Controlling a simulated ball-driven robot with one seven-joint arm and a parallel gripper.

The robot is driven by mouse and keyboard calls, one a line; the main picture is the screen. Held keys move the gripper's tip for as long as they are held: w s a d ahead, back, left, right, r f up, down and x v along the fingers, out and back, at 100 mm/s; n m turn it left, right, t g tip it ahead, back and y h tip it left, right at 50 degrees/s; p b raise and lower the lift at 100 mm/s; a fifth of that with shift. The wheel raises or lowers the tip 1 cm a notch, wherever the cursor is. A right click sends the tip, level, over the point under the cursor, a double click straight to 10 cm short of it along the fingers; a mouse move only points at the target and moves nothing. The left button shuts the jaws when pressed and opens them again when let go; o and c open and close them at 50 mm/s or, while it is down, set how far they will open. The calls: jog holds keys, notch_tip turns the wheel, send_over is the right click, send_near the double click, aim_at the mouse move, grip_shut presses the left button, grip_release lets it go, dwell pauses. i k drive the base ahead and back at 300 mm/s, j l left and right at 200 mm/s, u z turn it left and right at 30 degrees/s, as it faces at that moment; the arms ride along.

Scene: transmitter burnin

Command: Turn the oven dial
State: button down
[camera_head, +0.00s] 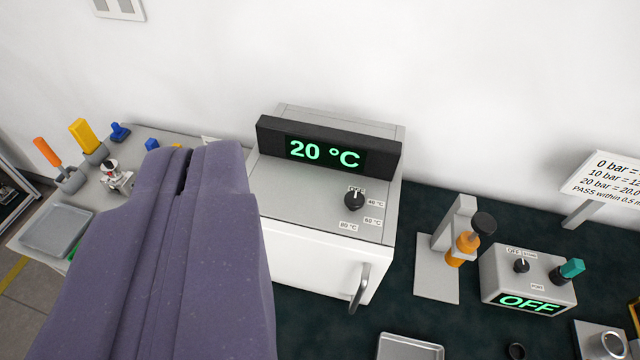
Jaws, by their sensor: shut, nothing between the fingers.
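The oven (280,235) is a light grey box with a white front and a door handle (359,287). Its black dial (354,200) sits on the sloped top, with labels for OFF, 40 °C, 60 °C and 80 °C around it. The dial's mark seems to point up at the OFF label. A black display (329,148) behind the dial reads 20 °C in green. My purple gripper (188,168) is shut and empty, left of the oven, apart from the dial. It hides the oven's left side in this view.
A small control box (528,280) reading OFF and a stand with an orange part (452,250) are to the right. A sign (605,180) stands behind them. Left are a grey tray (57,231) and orange, yellow and blue-handled items. Room above the dial looks clear.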

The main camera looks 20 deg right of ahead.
aim_at(355, 200)
jog(key=i+j+z, duration=0.15)
jog(key=i, duration=0.25)
jog(key=i+j+z, duration=0.2)
jog(key=i+j, duration=0.1)
jog(key=i, duration=0.1)
